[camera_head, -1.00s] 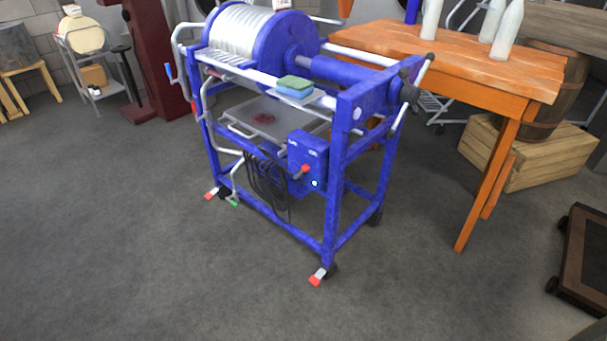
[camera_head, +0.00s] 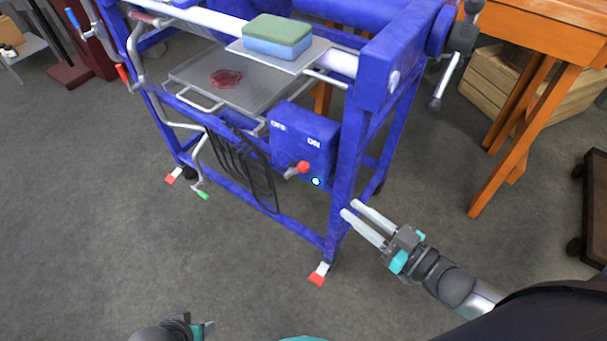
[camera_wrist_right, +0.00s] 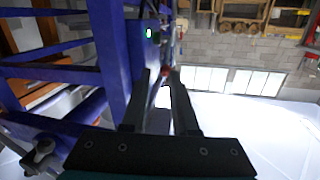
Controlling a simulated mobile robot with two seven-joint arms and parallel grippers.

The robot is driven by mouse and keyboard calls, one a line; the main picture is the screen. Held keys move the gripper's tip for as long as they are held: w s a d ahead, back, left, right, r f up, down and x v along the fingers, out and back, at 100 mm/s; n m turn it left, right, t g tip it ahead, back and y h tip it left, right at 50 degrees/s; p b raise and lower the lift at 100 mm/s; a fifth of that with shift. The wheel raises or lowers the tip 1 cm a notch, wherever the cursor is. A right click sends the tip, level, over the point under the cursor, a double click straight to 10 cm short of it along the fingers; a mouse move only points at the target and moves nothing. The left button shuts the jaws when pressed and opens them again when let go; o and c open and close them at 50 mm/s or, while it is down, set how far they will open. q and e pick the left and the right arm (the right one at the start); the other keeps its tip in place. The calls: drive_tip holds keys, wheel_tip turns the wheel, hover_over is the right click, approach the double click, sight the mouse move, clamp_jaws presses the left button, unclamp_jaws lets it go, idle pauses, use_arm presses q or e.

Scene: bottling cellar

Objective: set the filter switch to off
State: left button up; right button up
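The filter switch is on a blue box (camera_head: 290,150) low on the blue filter frame. The box has OFF lettering at its left and ON at its right. A short lever with a red knob (camera_head: 303,167) sticks out low on its front, the knob below the ON side. My right gripper (camera_head: 354,208) is open and empty, right of and lower in the picture than the knob, apart from it. The right wrist view shows a gap between its fingers (camera_wrist_right: 160,74) and a bit of red at the fingertips. My left gripper (camera_head: 205,329) is partly visible at the bottom edge; its fingers are unclear.
A small light (camera_head: 316,181) glows near the knob. Black cables (camera_head: 245,170) hang left of the box. A frame post (camera_head: 347,165) stands between box and right gripper. A sponge (camera_head: 277,36) lies above. An orange table (camera_head: 560,30) stands right. The front floor is clear.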

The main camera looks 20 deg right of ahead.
sight(298, 170)
use_arm(q)
wheel_tip(298, 170, up, 8)
drive_tip(key=t+b, duration=0.1)
drive_tip(key=b, duration=0.3)
use_arm(e)
drive_tip(key=shift+y, duration=0.5)
drive_tip(key=x, duration=0.4)
drive_tip(key=r+b+x, duration=0.1)
drive_tip(key=x, duration=0.8)
drive_tip(key=shift+a+r, duration=0.35)
drive_tip(key=shift+a, duration=0.15)
use_arm(q)
drive_tip(key=shift+w+d+r+t+h+b, duration=0.15)
drive_tip(key=shift+w+d+t+h+b, duration=0.6)
drive_tip(key=shift+w+d+t, duration=1.25)
use_arm(e)
drive_tip(key=shift+x, duration=0.9)
use_arm(q)
drive_tip(key=shift+w+d+h, duration=0.1)
drive_tip(key=shift+w+h, duration=0.05)
drive_tip(key=shift+h, duration=0.1)
use_arm(e)
drive_tip(key=shift+c, duration=0.3)
clamp_jaws()
